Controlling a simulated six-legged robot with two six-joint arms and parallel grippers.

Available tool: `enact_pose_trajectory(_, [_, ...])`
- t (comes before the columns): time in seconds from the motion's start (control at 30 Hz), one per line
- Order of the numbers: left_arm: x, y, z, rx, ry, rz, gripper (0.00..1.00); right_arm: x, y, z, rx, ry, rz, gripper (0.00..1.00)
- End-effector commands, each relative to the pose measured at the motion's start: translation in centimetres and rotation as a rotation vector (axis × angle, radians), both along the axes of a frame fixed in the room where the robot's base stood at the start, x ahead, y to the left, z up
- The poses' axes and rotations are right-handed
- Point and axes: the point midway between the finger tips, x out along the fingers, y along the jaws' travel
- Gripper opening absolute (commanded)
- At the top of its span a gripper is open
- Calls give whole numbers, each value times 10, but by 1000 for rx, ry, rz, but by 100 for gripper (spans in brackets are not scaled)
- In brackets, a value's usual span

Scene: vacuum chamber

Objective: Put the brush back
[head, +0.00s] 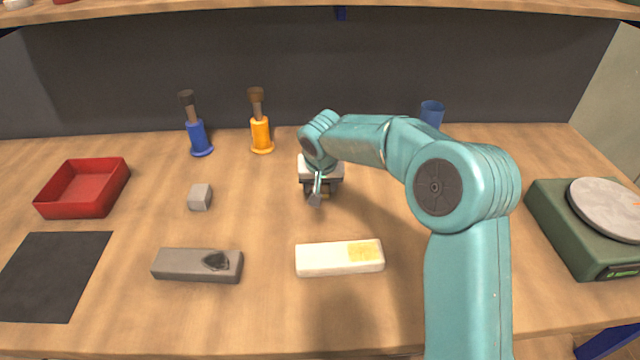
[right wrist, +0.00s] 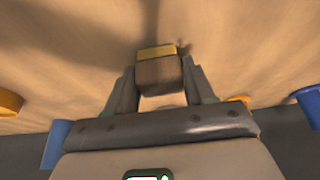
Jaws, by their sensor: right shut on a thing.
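My right gripper (head: 320,190) is over the middle of the bench, shut on a brown wooden piece with a brass-coloured end, seemingly the brush; it shows best in the right wrist view (right wrist: 158,74). In the head view, the gripper and wrist mostly hide it, and I cannot tell whether it touches the bench. A blue holder (head: 199,138) and an orange holder (head: 261,134) stand at the back left, each with a dark-topped brown brush upright in it. A blue cup (head: 432,110) stands behind my right arm, partly hidden. My left gripper is out of view.
A red tray (head: 82,188), black mat (head: 52,276), small grey block (head: 200,196) and grey bar (head: 197,265) lie to the left. A white bar with a yellow patch (head: 339,258) lies in front of the gripper. A green scale (head: 570,235) stands right. A shelf crosses above.

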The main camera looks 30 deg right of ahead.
Motion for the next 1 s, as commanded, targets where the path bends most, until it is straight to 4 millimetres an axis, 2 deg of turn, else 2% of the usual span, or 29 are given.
enact_pose_trajectory(0.17, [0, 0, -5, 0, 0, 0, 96, 0, 0, -4, -1, -1, 0, 29])
enact_pose_trajectory(0.2, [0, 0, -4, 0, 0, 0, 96, 0, 0, -3, 0, 0, 0, 59])
enact_pose_trajectory(0.27, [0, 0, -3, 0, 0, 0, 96, 0, 0, -2, 0, 0, 0, 78])
enact_pose_trajectory(0.53, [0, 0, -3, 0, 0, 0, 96, 0, 0, -2, 0, 0, 0, 78])
enact_pose_trajectory(0.67, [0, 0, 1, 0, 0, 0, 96, -1, 1, 6, 0, -2, 0, 78])
enact_pose_trajectory(1.0, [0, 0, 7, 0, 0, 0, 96, -26, 17, 76, -1, -6, 2, 78])
